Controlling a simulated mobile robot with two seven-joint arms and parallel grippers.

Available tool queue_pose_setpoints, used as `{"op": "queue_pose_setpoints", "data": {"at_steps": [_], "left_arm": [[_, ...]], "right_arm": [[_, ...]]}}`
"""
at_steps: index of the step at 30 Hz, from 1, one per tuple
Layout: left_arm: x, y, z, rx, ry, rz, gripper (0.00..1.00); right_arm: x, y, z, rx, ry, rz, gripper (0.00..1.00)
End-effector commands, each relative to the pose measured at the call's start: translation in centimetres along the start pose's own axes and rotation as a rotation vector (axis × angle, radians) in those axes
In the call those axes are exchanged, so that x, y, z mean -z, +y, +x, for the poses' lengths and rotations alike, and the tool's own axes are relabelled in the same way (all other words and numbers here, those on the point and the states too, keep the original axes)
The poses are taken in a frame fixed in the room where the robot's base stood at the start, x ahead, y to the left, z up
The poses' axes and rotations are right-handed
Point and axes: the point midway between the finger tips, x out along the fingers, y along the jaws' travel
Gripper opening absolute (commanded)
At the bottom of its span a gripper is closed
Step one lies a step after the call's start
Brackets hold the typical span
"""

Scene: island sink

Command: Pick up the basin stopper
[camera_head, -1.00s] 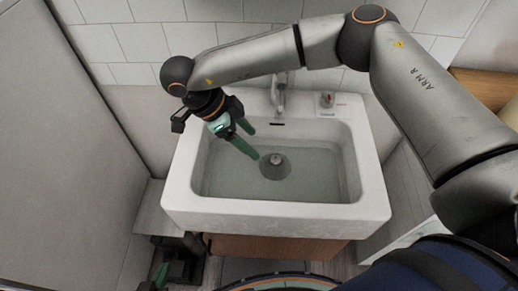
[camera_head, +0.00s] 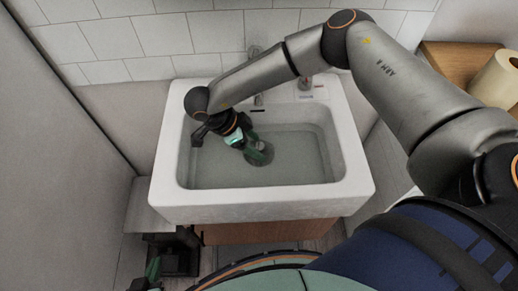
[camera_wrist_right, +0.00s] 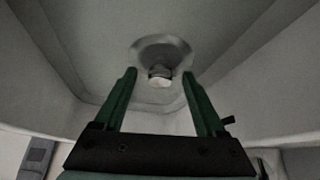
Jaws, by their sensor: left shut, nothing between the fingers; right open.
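The basin stopper (camera_head: 262,156) is a grey disc with a raised knob on the floor of the white sink (camera_head: 260,207). In the right wrist view the stopper (camera_wrist_right: 160,76) shows its pale knob, ahead of and between the two green fingertips. My right gripper (camera_head: 254,150) is inside the basin at the stopper and partly covers it; in the wrist view the right gripper (camera_wrist_right: 160,73) is open with nothing held. I cannot tell whether a finger touches the stopper. My left gripper (camera_head: 152,270) is low at the bottom left, outside the sink, shut and empty.
The faucet (camera_head: 257,98) stands at the back rim, partly hidden by my right arm. A small item (camera_head: 305,84) sits on the back right rim. The sink's walls surround my right gripper. A paper roll (camera_head: 497,78) is at the far right.

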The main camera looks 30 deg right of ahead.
Motion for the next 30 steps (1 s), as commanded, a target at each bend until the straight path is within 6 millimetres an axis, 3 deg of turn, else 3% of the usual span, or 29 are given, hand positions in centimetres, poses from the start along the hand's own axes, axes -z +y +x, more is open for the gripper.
{"op": "queue_pose_setpoints", "data": {"at_steps": [9,27,30], "left_arm": [[-0.15,-0.01,-0.03,0.001,-0.003,-0.002,0.0],[-0.14,-0.01,-0.03,0.001,-0.003,-0.003,0.0],[-0.13,-0.01,-0.03,0.001,-0.003,-0.003,0.0]], "right_arm": [[0.04,-0.04,0.69,0.001,0.001,0.001,0.73],[0.02,-0.04,0.62,0.001,0.0,0.0,0.05],[0.02,-0.04,0.62,0.001,0.0,0.0,0.0]]}}
